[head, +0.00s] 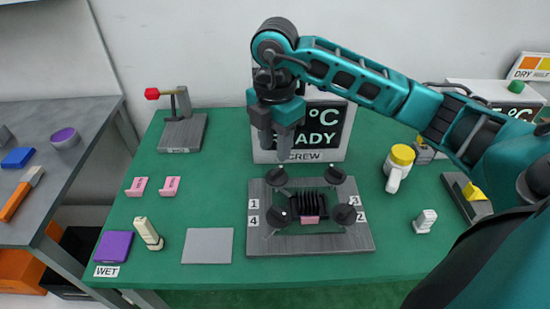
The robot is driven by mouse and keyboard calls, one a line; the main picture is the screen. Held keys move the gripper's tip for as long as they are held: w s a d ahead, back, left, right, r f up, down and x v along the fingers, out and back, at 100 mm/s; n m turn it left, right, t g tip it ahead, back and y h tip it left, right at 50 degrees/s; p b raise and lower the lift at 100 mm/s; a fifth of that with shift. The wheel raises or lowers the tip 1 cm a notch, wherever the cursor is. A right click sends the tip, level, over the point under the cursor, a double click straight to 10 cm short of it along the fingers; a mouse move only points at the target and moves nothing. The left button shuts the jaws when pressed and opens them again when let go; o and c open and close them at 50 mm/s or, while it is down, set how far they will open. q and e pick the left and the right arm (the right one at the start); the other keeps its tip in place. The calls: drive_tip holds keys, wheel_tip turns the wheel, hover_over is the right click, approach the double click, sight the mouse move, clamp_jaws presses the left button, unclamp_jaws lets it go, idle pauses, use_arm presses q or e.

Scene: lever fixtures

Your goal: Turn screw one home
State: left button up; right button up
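Screw one (277,177) is the black round-headed screw at the far left corner of a grey plate (310,244), near the label "1". My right gripper (275,152) hangs above it, pointing down. Its two dark fingers look a little apart with nothing between them, and it appears clear of the screw head. The other black screws are at the far right (335,175), near left (278,217) and near right (345,214). A black finned block (309,200) with a pink front sits between them. How deep each screw sits is hard to tell. My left gripper is out of view.
A display (325,125) reading "READY" and "SCREW" stands close behind the plate. A grey pad (208,245) lies left on the green table.

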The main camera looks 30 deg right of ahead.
wheel_tip(320, 180, up, 6)
drive_tip(key=shift+r, duration=0.15)
idle(0.6)
